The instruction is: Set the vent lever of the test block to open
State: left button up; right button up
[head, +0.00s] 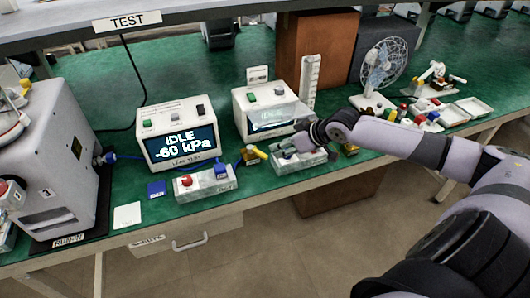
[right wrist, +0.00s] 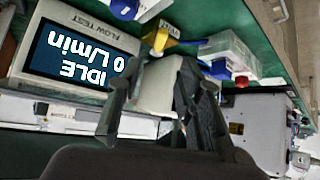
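A pale block (head: 206,182) with a red knob and a blue part stands in front of the leak tester; it also shows in the right wrist view (right wrist: 230,52). A second pale block (head: 303,163) lies under my right gripper, partly hidden by it. A yellow-handled brass fitting (head: 252,155) sits between the blocks; its yellow handle shows in the right wrist view (right wrist: 160,37). I cannot tell which part is the vent lever or its setting. My right gripper (head: 287,146) is low over the second block; its fingers (right wrist: 160,112) are apart in the wrist view. My left gripper is out of view.
The leak tester (head: 178,132) reads IDLE -60 kPa. The flow tester (head: 263,108) stands behind my right gripper and reads IDLE 0 L/min. A large white machine (head: 55,150) stands at left; a fan (head: 385,65) and small parts are at right. Green bench (head: 165,205) shows at the front.

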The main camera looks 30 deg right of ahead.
aim_at(261, 153)
jog(key=x, duration=1)
jog(key=shift+w+a, duration=0.1)
jog(key=shift+c, duration=0.5)
grip_shut()
